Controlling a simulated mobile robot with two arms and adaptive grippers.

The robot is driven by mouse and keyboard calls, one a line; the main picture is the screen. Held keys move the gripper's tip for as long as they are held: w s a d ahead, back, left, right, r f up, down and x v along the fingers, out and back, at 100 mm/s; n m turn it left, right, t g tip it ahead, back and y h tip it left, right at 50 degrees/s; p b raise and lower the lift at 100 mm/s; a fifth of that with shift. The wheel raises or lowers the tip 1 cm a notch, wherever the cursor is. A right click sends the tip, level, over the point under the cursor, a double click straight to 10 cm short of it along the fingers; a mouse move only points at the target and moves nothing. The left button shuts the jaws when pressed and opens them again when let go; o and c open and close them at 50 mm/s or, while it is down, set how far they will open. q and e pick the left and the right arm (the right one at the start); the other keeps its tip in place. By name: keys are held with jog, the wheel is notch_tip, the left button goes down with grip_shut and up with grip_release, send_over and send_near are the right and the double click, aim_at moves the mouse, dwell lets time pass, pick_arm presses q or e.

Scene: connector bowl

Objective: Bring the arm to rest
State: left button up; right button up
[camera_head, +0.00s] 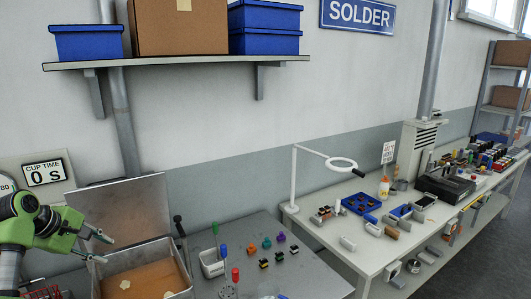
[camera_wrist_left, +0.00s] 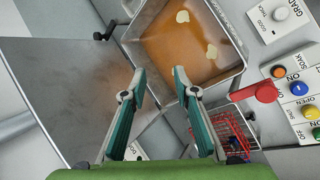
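My left gripper (camera_head: 107,250) is green and comes in from the left edge in the head view. Its two fingers are spread apart and point right, above the left side of a metal tank (camera_head: 180,294). In the left wrist view the gripper (camera_wrist_left: 158,74) shows a clear gap between its fingertips, with nothing held. The tank (camera_wrist_left: 243,68) holds brown liquid with pale pieces in it. My right gripper is in neither view.
A raised metal lid (camera_head: 125,212) stands behind the tank. A wire basket (camera_wrist_left: 232,132) and a control box with coloured buttons (camera_wrist_left: 298,88) lie close to the gripper. Small coloured parts (camera_head: 266,243) sit on the grey bench; a white bench (camera_head: 350,255) stands right.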

pick_arm(q)
jog(key=s+d+f+m+g+y, duration=0.1)
jog(key=s+d+f+m, duration=0.5)
jog(key=s+f, duration=0.4)
jog(key=s+d+f+m+g+y, duration=0.15)
jog(key=s+d+f+m, duration=0.25)
jog(key=s+d+f, duration=0.55)
jog(key=s+d+f+m, duration=0.1)
jog(key=s+d+m, duration=0.3)
jog(key=s, duration=0.6)
jog(key=s+d+f+m, duration=0.2)
jog(key=s+d+m, duration=0.25)
jog(key=s, duration=0.55)
notch_tip(320, 180, down, 33)
jog(key=s+g+b, duration=0.2)
jog(key=b, duration=0.6)
jog(key=s+a+f+b, duration=0.1)
jog(key=s+f+b, duration=0.2)
jog(key=s+f, duration=0.5)
jog(key=s+a+f+g+b, duration=0.1)
jog(key=s+f+b, duration=0.2)
jog(key=s+f, duration=0.6)
notch_tip(320, 180, down, 7)
jog(key=shift+a+r, duration=0.15)
jog(key=shift+a, duration=0.2)
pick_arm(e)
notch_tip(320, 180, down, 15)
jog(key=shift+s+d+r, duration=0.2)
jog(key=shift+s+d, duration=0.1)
